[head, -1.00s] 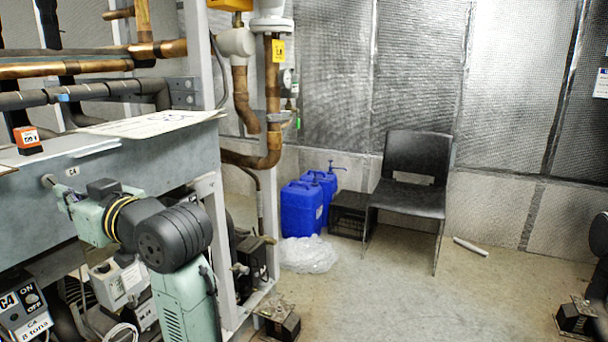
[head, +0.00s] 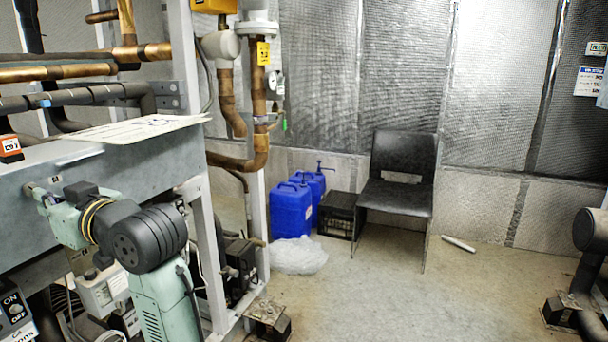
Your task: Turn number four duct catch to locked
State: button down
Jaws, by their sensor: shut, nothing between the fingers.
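The grey metal duct (head: 110,165) runs along the left side. My arm reaches up from the lower left, and my gripper (head: 34,190) is close against the duct's front face, near a small pale label (head: 56,179). The fingers are small and partly hidden at this angle, but they look shut with nothing held. A catch cannot be made out clearly; the number four catch may be behind my gripper, and its position cannot be read.
A white upright post (head: 205,250) and copper pipes (head: 258,110) stand right of my arm. Blue jugs (head: 291,210), a black crate (head: 338,214) and a black chair (head: 399,190) are by the back wall. The floor (head: 400,290) in the middle is clear.

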jog(key=shift+a+r, duration=0.3)
jog(key=shift+s+a+f+p, duration=0.1)
jog(key=shift+s+a+p, duration=0.25)
jog(key=shift+s+p, duration=0.4)
dwell(0.4)
jog(key=shift+w+f, duration=0.1)
jog(key=shift+w, duration=0.05)
jog(key=shift+f, duration=0.4)
jog(key=shift+v, duration=0.9)
jog(key=v, duration=0.4)
jog(key=shift+w+d, duration=0.2)
